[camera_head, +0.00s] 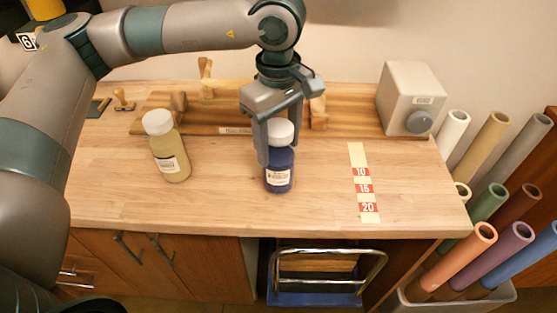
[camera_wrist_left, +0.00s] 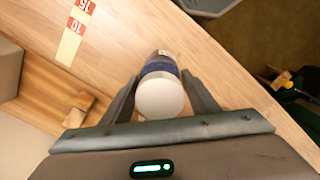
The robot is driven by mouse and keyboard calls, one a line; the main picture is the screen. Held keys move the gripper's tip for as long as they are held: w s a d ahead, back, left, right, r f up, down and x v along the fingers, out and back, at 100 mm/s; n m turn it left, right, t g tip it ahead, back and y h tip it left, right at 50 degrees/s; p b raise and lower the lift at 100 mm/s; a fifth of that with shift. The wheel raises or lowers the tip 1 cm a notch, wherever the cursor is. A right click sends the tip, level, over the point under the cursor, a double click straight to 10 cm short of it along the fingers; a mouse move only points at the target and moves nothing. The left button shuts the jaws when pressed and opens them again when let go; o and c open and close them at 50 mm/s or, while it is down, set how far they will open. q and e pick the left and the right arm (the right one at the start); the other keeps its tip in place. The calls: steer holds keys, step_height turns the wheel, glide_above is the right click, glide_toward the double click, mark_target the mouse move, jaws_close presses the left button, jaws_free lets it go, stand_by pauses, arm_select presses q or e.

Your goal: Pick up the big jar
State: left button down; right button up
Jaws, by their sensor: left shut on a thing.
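A jar of blue pigment (camera_head: 279,172) with a white lid and white label stands upright on the wooden table. My left gripper (camera_head: 281,148) comes down over it from above and is shut on it, a finger on each side. In the left wrist view the jar's white lid (camera_wrist_left: 160,98) shows between the two fingers, with the blue body beyond it. A jar of yellowish pigment (camera_head: 170,158) with a white lid stands apart to the left. The two jars look close in size. My right gripper is not in view.
A wooden rack (camera_head: 220,115) lies along the back of the table. A grey box with a knob (camera_head: 408,98) stands at the back right. A numbered strip (camera_head: 363,185) lies right of the blue jar. Paper rolls (camera_head: 473,243) stand beyond the right edge.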

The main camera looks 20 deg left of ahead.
mark_target(279, 127)
arm_select(q)
steer(key=shift+r, duration=0.15)
steer(key=shift+r+b, duration=0.3)
steer(key=shift+r, duration=0.2)
step_height(279, 127, up, 2)
steer(key=shift+r+b, duration=0.15)
steer(key=shift+b, duration=0.3)
steer(key=s+d+r+b, duration=0.2)
steer(key=s+d+r, duration=0.4)
steer(key=s, duration=0.4)
steer(key=shift+r+b, duration=0.4)
steer(key=shift+r, duration=0.35)
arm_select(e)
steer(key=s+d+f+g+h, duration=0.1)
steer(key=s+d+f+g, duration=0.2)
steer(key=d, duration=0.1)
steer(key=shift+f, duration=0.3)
arm_select(q)
steer(key=shift+s+a, duration=0.1)
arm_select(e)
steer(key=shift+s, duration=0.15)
